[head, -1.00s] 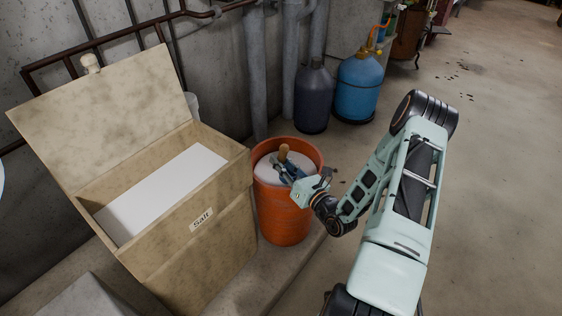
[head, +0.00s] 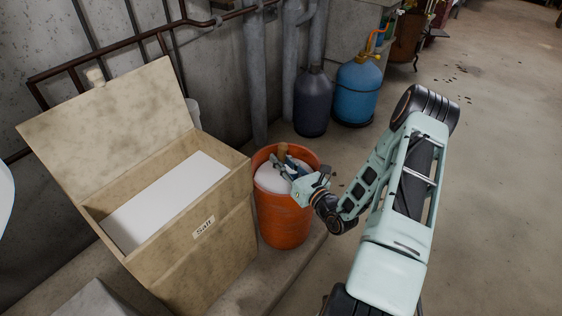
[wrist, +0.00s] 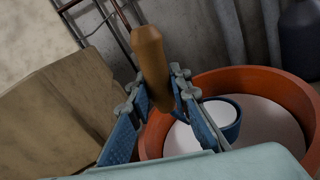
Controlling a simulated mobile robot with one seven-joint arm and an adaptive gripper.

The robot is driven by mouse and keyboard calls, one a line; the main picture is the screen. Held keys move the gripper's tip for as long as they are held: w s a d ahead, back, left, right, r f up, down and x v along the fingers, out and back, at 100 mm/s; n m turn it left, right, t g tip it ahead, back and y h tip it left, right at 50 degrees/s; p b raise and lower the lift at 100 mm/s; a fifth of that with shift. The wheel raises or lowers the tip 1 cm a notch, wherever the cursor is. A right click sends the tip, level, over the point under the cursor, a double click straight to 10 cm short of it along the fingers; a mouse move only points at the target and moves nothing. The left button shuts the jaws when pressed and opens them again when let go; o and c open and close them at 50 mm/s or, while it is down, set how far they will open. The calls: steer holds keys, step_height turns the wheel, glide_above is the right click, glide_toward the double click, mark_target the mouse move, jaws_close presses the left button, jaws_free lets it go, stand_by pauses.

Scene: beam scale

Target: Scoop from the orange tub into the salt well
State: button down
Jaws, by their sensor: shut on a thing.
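The orange tub (head: 282,218) stands on the floor, holding white material (head: 268,178); its rim also shows in the wrist view (wrist: 258,78). My gripper (head: 285,164) is over the tub, its fingers (wrist: 158,92) shut on the wooden handle (wrist: 150,55) of a scoop. The handle stands nearly upright in the wrist view. The scoop's blue-rimmed bowl (wrist: 236,122) is inside the tub, with white showing within its rim. I cannot tell how deep it sits. The salt well is the open box labelled Salt (head: 203,260), left of the tub, with a flat white surface inside.
The box's lid (head: 105,120) stands raised at the back. A dark jug (head: 312,100) and a blue gas cylinder (head: 357,92) stand behind the tub. Grey pipes (head: 257,75) run down the wall. The floor to the right is open.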

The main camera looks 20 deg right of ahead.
mark_target(280, 146)
steer(key=shift+r+n+p, duration=0.5)
steer(key=shift+r+p, duration=1)
steer(key=shift+r, duration=0.65)
steer(key=shift+r+n+p, duration=0.5)
steer(key=shift+r+p, duration=1)
steer(key=shift+r, duration=0.6)
steer(key=c, duration=2.5)
jaws_free()
jaws_close()
